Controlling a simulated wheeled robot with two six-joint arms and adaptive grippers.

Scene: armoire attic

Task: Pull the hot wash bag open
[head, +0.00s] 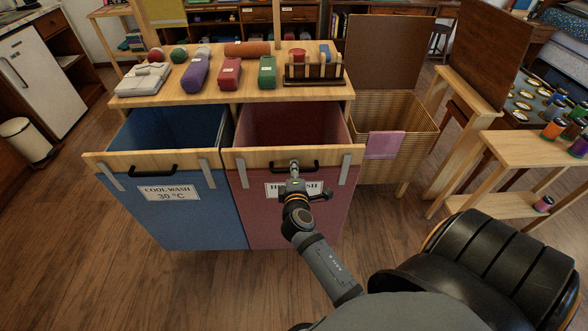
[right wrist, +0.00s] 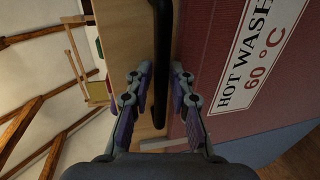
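The red hot wash bag (head: 262,217) hangs beside the blue cool wash bag (head: 190,215). Its front rail (head: 245,158) stands out from the shelf, and its red inside shows from above. My right gripper (head: 294,168) is at the black bar handle (head: 312,166) on that rail and hides part of the label. In the right wrist view the handle (right wrist: 160,60) runs between the two spread fingers (right wrist: 160,88), with gaps visible on both sides. The HOT WASH 60 °C label (right wrist: 262,50) is to the right there. My left gripper is out of view.
The wooden shelf (head: 225,92) above the bags carries several rolled cloths and a rack. A wicker hamper (head: 385,165) with a pink cloth stands right of the bags. A side table (head: 530,150) is farther right. The wooden floor at front left is clear.

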